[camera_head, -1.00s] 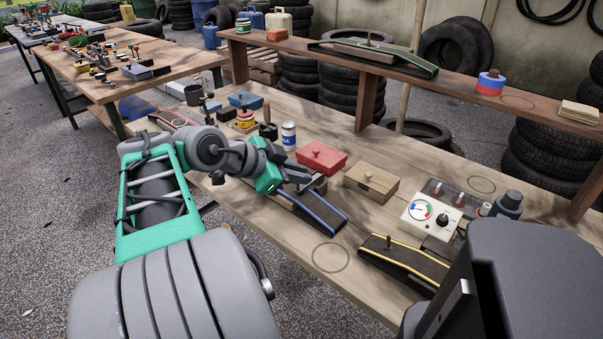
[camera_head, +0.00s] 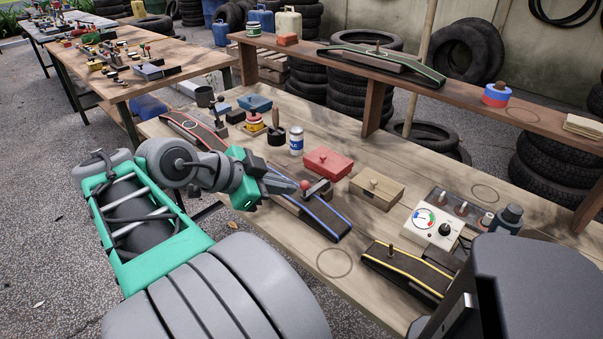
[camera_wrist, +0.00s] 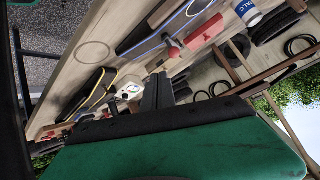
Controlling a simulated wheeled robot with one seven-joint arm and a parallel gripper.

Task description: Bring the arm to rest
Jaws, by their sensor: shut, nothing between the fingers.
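My arm reaches in from the left over the workbench (camera_head: 352,210), with its green wrist near the bench's front edge. My gripper (camera_head: 294,186) is shut and empty, its grey fingers pointing right. In the head view the fingers overlap the left part of a dark blue-edged ramp-like piece (camera_head: 325,217). They end beside a small red-knobbed block (camera_head: 318,189) on that piece; they seem apart from it. In the wrist view the shut fingers (camera_wrist: 158,90) show above the green housing with nothing between them.
Near the gripper are a red box (camera_head: 328,164), a wooden box (camera_head: 377,188), a white can (camera_head: 297,141) and a red-edged ramp (camera_head: 193,130). A yellow-edged ramp (camera_head: 408,268) and a gauge box (camera_head: 433,226) stand right. A raised shelf (camera_head: 460,92) runs behind. A circled spot (camera_head: 334,263) is bare.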

